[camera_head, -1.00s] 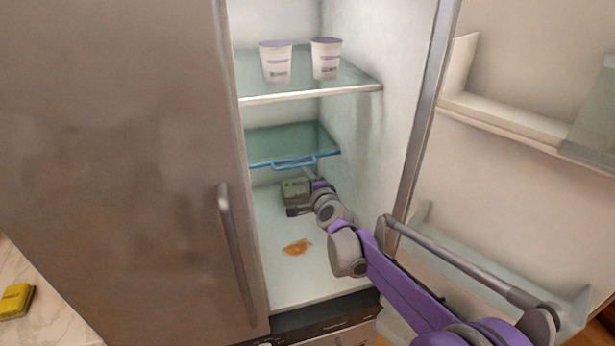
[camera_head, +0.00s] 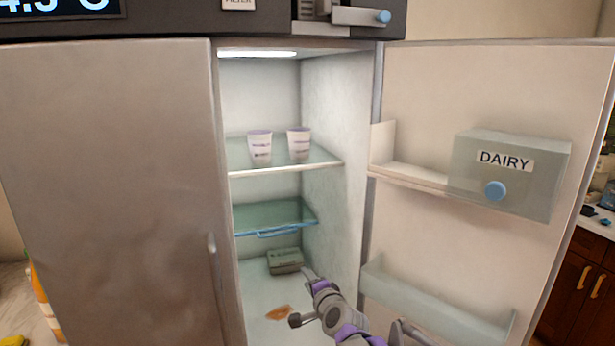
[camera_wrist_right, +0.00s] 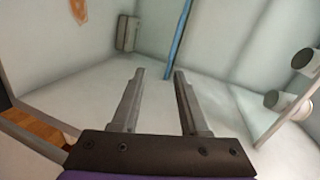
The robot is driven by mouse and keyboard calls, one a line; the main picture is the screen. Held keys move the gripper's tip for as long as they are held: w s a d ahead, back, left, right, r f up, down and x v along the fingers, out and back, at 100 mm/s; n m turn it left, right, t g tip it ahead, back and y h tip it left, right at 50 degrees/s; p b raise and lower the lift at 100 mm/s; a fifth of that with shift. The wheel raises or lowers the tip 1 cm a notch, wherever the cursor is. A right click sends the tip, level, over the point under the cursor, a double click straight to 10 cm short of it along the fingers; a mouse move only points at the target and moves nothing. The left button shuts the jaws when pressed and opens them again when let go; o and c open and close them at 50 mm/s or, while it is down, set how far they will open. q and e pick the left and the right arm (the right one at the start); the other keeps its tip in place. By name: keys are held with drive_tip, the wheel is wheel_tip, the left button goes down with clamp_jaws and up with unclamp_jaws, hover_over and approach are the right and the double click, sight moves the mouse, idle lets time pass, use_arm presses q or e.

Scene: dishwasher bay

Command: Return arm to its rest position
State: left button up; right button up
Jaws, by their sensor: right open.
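My right gripper (camera_head: 301,297) is open and empty, low in the right part of the open fridge. Its two parallel fingers also show apart in the right wrist view (camera_wrist_right: 159,74), with nothing between them. A grey-green box (camera_head: 284,261) sits on the fridge floor at the back, apart from the gripper. The box also shows in the wrist view (camera_wrist_right: 126,33). My left gripper is out of view.
An orange-brown spill (camera_head: 279,313) lies on the fridge floor. Above are a blue-edged glass shelf (camera_head: 262,216) and an upper shelf (camera_head: 285,168) with two white cups (camera_head: 260,145). The open door (camera_head: 372,247) with its dairy box (camera_head: 512,185) stands at right.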

drive_tip(key=s+d+f+n+g+h, duration=0.1)
drive_tip(key=s+d+f+n, duration=0.3)
drive_tip(key=s, duration=0.9)
drive_tip(key=s+d+f+n+g+h, duration=0.2)
drive_tip(key=s+d+f+n+g, duration=0.2)
drive_tip(key=s, duration=0.9)
drive_tip(key=s+d+f+n+g+h, duration=0.2)
drive_tip(key=s+d+f, duration=0.4)
drive_tip(key=s, duration=0.8)
drive_tip(key=d+n+g, duration=0.1)
drive_tip(key=d+n, duration=0.1)
drive_tip(key=d, duration=0.1)
